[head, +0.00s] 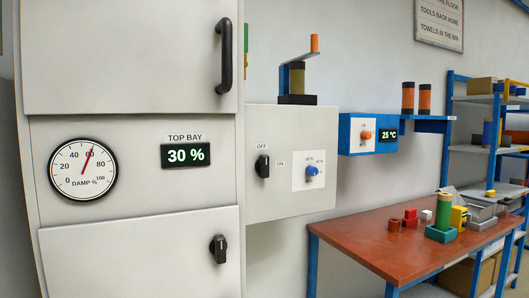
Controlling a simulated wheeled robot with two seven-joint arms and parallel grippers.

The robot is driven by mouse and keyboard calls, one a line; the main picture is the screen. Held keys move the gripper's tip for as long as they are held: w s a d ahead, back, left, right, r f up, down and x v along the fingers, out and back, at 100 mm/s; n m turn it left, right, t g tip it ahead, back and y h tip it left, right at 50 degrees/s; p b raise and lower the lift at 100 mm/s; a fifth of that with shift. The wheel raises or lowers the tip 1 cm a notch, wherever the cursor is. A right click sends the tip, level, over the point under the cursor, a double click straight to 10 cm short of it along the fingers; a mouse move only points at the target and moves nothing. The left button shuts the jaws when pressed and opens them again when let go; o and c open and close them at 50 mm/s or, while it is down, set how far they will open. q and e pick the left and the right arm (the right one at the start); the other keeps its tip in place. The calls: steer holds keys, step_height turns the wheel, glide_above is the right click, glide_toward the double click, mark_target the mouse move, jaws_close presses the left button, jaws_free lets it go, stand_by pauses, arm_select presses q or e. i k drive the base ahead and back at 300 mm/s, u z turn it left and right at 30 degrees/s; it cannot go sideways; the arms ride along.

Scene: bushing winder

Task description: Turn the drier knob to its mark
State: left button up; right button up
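A blue knob (312,170) sits on a white marked plate (301,184) on the front of a grey box (262,132). Small marks with % signs stand around it, too small to read surely. Its pointer appears to point up, but I cannot tell its exact angle. Left of it is a black OFF/ON switch (262,166) with its handle upright. The large grey cabinet (130,120) has a display (186,155) reading 30 % under TOP BAY. Its round DAMP % gauge (83,169) has a red needle near 60. Neither gripper is in view.
The cabinet has a black bar handle (224,56) and a black latch (218,249). A blue wall box (366,134) has an orange knob and a 25 °C display. A red-brown table (375,240) with several small items stands right. A winder-like device (298,80) tops the grey box.

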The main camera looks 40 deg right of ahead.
mark_target(313, 171)
steer(key=z, duration=1.55)
